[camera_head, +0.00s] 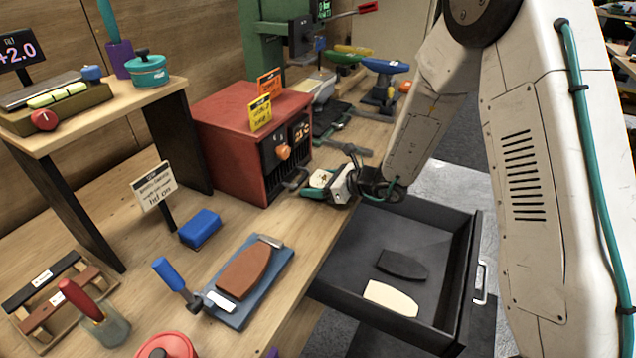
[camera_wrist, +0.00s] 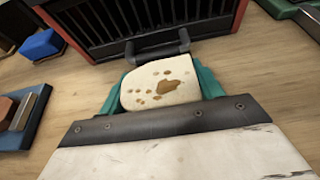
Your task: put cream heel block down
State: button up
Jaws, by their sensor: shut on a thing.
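The cream heel block (camera_wrist: 150,94), with brown stains on its face, sits between the teal fingers of my gripper (camera_wrist: 157,82) in the wrist view. The gripper is shut on it. In the head view my gripper (camera_head: 318,186) is over the wooden bench (camera_head: 229,227), near its right edge and in front of the red box (camera_head: 225,125). The block (camera_head: 319,179) shows small there. I cannot tell whether it touches the bench. The box's dark handle (camera_wrist: 157,47) is just beyond the block.
An open dark drawer (camera_head: 345,304) juts out at the bench's right, holding a black sole piece (camera_head: 402,266) and a cream one (camera_head: 390,298). A blue tray (camera_head: 246,309) with a brown sole piece (camera_head: 244,273) and a blue block (camera_head: 200,228) lie left.

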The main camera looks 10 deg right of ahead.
jog(key=o, duration=1)
jog(key=shift+r, duration=0.1)
jog(key=v, duration=1.2)
jog(key=s+a+r+n+g+h, duration=0.1)
jog(key=s+a+r+n+g, duration=0.2)
jog(key=s+r+n+g, duration=0.85)
jog(key=s+d+r+n+t+h, duration=0.1)
jog(key=s+d+r+n+h, duration=0.1)
jog(key=s, duration=0.5)
jog(key=s+d+r+n+t+h, duration=0.2)
jog(key=s+d+n+h, duration=0.2)
jog(key=s+d+n, duration=0.2)
jog(key=s+d+r+n+t+h, duration=0.2)
jog(key=s+d+n+h, duration=0.2)
jog(key=s, duration=0.3)
jog(key=shift+s+d+r+n+t, duration=0.25)
jog(key=shift+s+d+r+n, duration=0.15)
jog(key=shift+d+n, duration=0.25)
